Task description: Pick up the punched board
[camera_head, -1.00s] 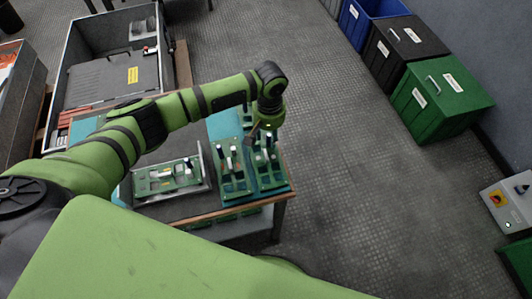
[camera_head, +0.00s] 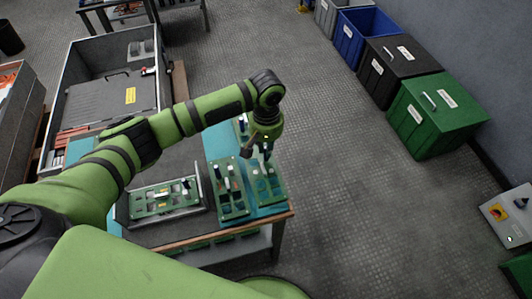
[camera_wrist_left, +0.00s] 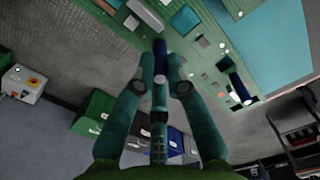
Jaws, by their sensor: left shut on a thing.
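The punched board (camera_head: 268,190) is green with cut-outs and standing parts, at the right end of the teal mat (camera_head: 274,209). My left gripper (camera_head: 266,160) points down at it and is shut on a dark blue cylinder standing on it. In the left wrist view, the fingertips (camera_wrist_left: 160,82) close around that cylinder, and the board (camera_wrist_left: 205,55) spreads behind them. I cannot tell whether the board is clear of the mat. My right gripper is not in view.
Another green board (camera_head: 232,188) lies close on the left, and one sits in a grey holder (camera_head: 206,185) farther left. A further board (camera_head: 241,127) is partly hidden behind my arm. Green (camera_head: 436,115), black (camera_head: 397,70) and blue (camera_head: 367,32) bins stand right across clear floor.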

